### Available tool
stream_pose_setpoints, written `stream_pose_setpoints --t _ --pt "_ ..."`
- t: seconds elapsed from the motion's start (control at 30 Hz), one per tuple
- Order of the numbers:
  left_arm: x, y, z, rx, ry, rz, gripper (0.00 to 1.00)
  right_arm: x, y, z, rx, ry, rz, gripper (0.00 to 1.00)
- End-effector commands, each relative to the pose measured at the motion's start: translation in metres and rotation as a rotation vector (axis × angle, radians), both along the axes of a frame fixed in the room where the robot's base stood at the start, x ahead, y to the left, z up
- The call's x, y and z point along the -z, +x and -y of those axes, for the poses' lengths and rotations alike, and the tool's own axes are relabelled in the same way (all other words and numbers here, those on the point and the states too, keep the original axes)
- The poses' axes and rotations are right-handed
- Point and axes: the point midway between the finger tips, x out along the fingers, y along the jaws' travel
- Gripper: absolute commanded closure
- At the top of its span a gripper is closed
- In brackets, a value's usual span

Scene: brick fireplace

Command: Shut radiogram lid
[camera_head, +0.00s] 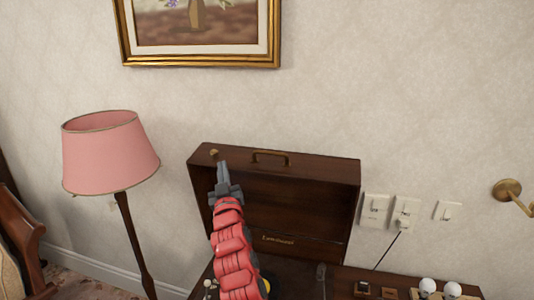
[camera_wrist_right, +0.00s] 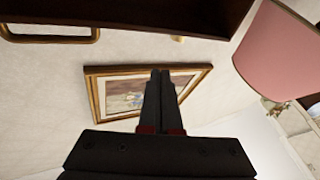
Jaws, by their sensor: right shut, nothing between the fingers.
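The radiogram lid (camera_head: 310,200) is dark brown wood and stands open, upright against the wall. It has a brass handle (camera_head: 271,157) on its top edge and a lettered plate low on its inner face. My right gripper (camera_head: 222,168) is shut and empty, in front of the lid's upper left part in the head view. I cannot tell whether it touches the lid. In the right wrist view the shut fingers (camera_wrist_right: 159,80) point toward the picture, with the lid's edge (camera_wrist_right: 140,14) and handle (camera_wrist_right: 50,33) above. My red arm hides part of the radiogram. My left gripper is not in view.
A pink lamp (camera_head: 108,155) stands left of the radiogram. A gold-framed picture (camera_head: 200,55) hangs above. Wall switches (camera_head: 404,212) and a brass wall fitting (camera_head: 508,190) are at right. White bulbs (camera_head: 428,286) sit at the lower right. A wooden chair (camera_head: 22,235) is far left.

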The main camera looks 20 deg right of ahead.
Motion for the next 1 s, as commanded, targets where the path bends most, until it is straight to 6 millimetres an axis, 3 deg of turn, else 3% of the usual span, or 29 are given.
stream_pose_setpoints --t 0.03,0.13,0.33,0.57,1.0 --pt "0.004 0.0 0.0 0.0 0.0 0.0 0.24 -0.022 0.005 0.013 0.063 0.036 -0.037 1.0" --pt "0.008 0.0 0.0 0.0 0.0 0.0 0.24 -0.048 0.004 0.044 0.203 0.13 -0.142 1.0" --pt "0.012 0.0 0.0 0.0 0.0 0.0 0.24 -0.074 -0.023 0.088 0.394 0.323 -0.29 1.0" --pt "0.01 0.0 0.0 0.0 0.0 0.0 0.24 -0.077 -0.035 0.103 0.458 0.404 -0.351 1.0" --pt "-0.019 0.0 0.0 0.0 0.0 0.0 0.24 -0.067 0.025 0.144 0.458 0.401 -0.354 1.0"
